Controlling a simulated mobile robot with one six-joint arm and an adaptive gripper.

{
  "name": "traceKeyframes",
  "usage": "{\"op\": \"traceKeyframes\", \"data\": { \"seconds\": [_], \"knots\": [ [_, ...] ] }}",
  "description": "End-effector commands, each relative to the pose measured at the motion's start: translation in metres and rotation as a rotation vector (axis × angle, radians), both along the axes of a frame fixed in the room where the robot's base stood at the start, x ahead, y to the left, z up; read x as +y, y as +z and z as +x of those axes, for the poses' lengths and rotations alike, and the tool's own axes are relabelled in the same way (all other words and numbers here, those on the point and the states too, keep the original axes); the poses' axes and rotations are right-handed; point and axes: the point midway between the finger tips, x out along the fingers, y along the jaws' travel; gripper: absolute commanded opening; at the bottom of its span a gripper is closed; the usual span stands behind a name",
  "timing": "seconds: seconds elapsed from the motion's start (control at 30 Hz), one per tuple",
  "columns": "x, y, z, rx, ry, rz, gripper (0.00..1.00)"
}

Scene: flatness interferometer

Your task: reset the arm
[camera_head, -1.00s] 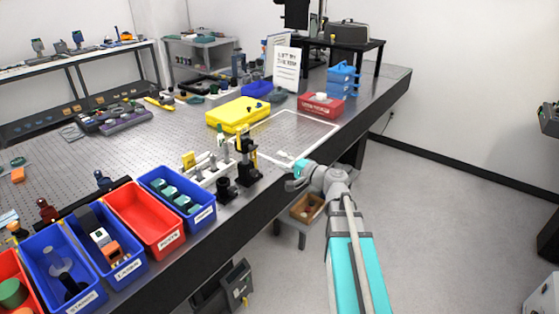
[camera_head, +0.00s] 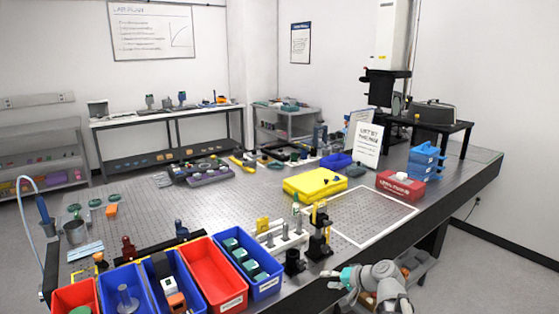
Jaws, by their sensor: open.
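My arm (camera_head: 383,284) shows at the bottom right of the head view, by the front edge of the optical table (camera_head: 340,172). It is folded, with grey joints and a teal band near the wrist. My gripper (camera_head: 331,276) is at its left end, small in the picture, beside the table edge and near a black post mount (camera_head: 319,240). It is open, and I see nothing held in it. Its fingers are too small to make out in detail.
Red and blue bins (camera_head: 212,279) line the table's front left edge. A yellow case (camera_head: 315,184), a red box (camera_head: 400,185) and blue stacked boxes (camera_head: 425,160) stand further back. A white outlined square (camera_head: 365,215) is bare. Floor at the right (camera_head: 500,260) is clear.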

Motion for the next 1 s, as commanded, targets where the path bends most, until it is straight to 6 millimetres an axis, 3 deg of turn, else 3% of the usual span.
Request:
{"op": "traceKeyframes", "data": {
  "seconds": [0.23, 0.5, 0.7, 1.0],
  "knots": [
    [0.015, -0.038, -0.043, 0.136, 0.151, -0.284, 0.5],
    [0.008, -0.066, -0.089, 0.293, 0.278, -0.597, 0.5],
    [-0.007, -0.074, -0.116, 0.397, 0.333, -0.8, 0.5],
    [-0.017, -0.074, -0.13, 0.46, 0.356, -0.925, 0.5]
  ]
}}
